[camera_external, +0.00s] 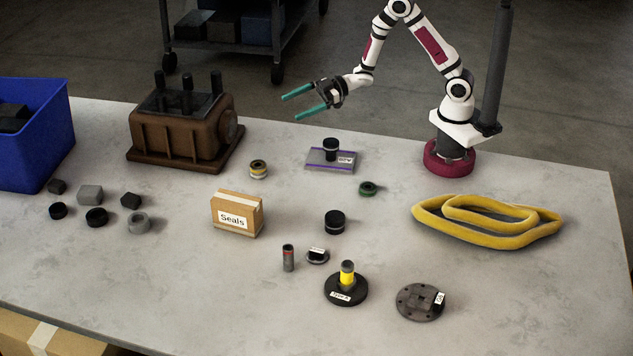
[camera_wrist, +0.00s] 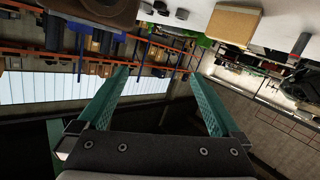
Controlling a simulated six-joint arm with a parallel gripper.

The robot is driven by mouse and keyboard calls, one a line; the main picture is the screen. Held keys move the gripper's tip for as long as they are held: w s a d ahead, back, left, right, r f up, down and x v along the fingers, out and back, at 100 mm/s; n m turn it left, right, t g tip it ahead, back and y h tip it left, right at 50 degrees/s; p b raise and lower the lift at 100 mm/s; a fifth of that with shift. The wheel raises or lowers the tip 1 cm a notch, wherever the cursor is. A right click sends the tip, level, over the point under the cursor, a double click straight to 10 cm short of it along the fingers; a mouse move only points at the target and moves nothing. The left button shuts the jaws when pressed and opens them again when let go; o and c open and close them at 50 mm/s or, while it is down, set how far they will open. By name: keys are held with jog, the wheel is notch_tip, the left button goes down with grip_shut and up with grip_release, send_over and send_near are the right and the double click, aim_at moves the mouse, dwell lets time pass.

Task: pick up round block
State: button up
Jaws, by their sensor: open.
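A short black round block (camera_external: 335,222) stands upright near the middle of the table. Other round dark pieces lie at the left, a black one (camera_external: 96,216) and a smaller black one (camera_external: 58,210); I cannot tell which one the task names. Another black cylinder (camera_external: 331,148) stands on a flat plate with purple edges. My gripper (camera_external: 290,108) has teal fingers, spread apart and empty, in the air above the far side of the table. In the wrist view the fingers (camera_wrist: 156,75) are also apart with nothing between them.
A brown housing with black posts (camera_external: 180,135) and a blue bin (camera_external: 40,150) stand at the left. A Seals box (camera_external: 237,214), a yellow-topped flanged part (camera_external: 347,285), a round flange (camera_external: 415,302) and a yellow belt (camera_external: 490,235) surround the middle. The right front is clear.

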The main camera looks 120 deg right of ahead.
jog(key=w+a+r+m+h, duration=0.35)
jog(key=w+a, duration=0.25)
jog(key=w, duration=0.4)
jog(key=m+g+h, duration=0.4)
jog(key=m+g, duration=0.1)
jog(key=m, duration=0.1)
send_over(336, 216)
jog(key=s+a, duration=0.1)
jog(key=a, duration=0.1)
notch_tip(336, 216, down, 7)
jog(key=shift+g, duration=0.3)
jog(key=f, duration=1.3)
jog(key=shift+s+d, duration=0.15)
jog(key=shift+s, duration=0.25)
jog(key=shift+w+d+f+m, duration=0.15)
jog(key=shift+w+d+m, duration=0.1)
jog(key=shift+w+d, duration=0.45)
jog(key=shift+w+d+f, duration=0.2)
jog(key=shift+w, duration=0.2)
grip_shut()
jog(key=shift+r, duration=0.1)
